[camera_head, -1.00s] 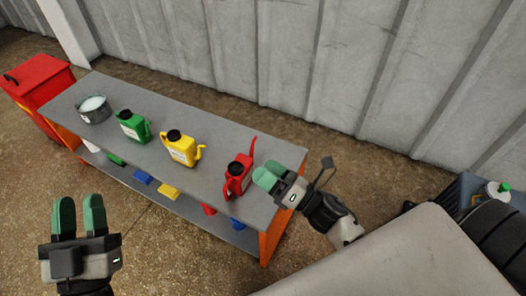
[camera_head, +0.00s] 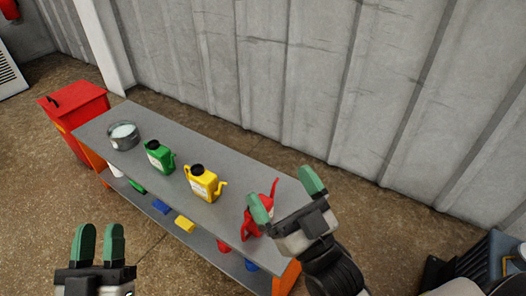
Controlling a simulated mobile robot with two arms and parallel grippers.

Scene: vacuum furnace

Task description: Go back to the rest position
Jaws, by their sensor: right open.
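My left gripper (camera_head: 99,246) is at the lower left, pointing up in the picture over the bare floor. It is empty, with a narrow gap between its green fingers. My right gripper (camera_head: 286,196) is above the right end of the workbench (camera_head: 150,116). Its green fingers are spread wide with nothing between them. A red can (camera_head: 250,226) stands on the bench behind the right gripper, partly hidden by it. A yellow can (camera_head: 203,184) and a green can (camera_head: 159,155) stand further left on the bench.
A round metal pot (camera_head: 123,137) is at the bench's far left. A red bin (camera_head: 72,103) stands beyond that end. The lower shelf holds several coloured items, including a yellow one (camera_head: 185,224). A corrugated wall (camera_head: 300,75) runs behind. Dark equipment (camera_head: 485,262) is at the lower right.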

